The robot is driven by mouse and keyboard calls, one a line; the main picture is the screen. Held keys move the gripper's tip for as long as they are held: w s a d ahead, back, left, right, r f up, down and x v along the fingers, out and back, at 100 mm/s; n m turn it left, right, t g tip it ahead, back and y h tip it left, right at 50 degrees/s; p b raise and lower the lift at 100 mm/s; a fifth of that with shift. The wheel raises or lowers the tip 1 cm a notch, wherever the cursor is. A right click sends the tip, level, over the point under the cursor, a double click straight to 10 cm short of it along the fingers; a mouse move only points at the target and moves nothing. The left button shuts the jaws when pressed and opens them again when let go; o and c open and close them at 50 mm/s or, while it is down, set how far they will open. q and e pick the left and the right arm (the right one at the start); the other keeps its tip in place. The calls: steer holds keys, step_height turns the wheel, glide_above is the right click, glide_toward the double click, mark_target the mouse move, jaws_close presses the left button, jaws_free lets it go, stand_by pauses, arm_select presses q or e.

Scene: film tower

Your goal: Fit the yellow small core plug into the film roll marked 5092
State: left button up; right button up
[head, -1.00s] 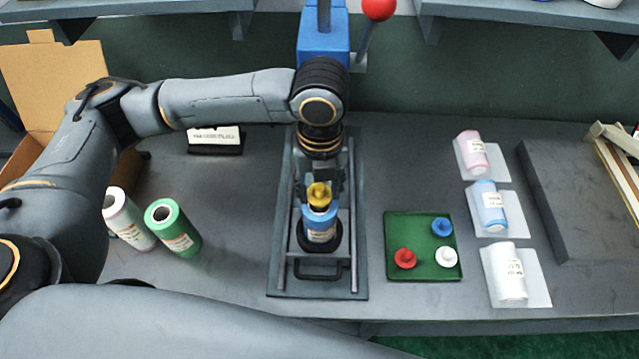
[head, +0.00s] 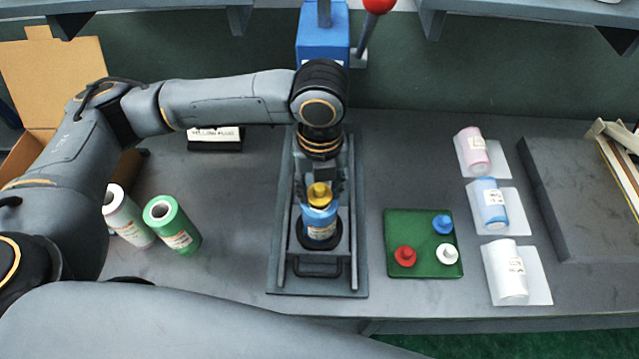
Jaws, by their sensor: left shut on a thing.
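The yellow core plug (head: 319,194) sits at the top of a blue film roll (head: 320,219). The roll stands upright in a black round holder (head: 320,241) on the grey press base. Its label is too small to read. My left gripper (head: 320,186) comes down from above and is shut on the yellow plug. The plug appears to touch the roll's top; how deep it sits in the core cannot be told. My right gripper is not in view.
A green tray (head: 424,270) with red, blue and white plugs lies right of the press. White (head: 128,217) and green (head: 172,226) rolls stand left. Wrapped rolls lie at right. The blue press head (head: 322,38) with a red-knobbed lever rises behind my wrist.

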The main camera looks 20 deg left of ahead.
arm_select(q)
steer(key=shift+f+b, duration=0.3)
steer(key=shift+f, duration=0.4)
steer(key=o, duration=1)
steer(key=shift+r, duration=0.15)
step_height(320, 180, up, 12)
steer(key=shift+f, duration=0.2)
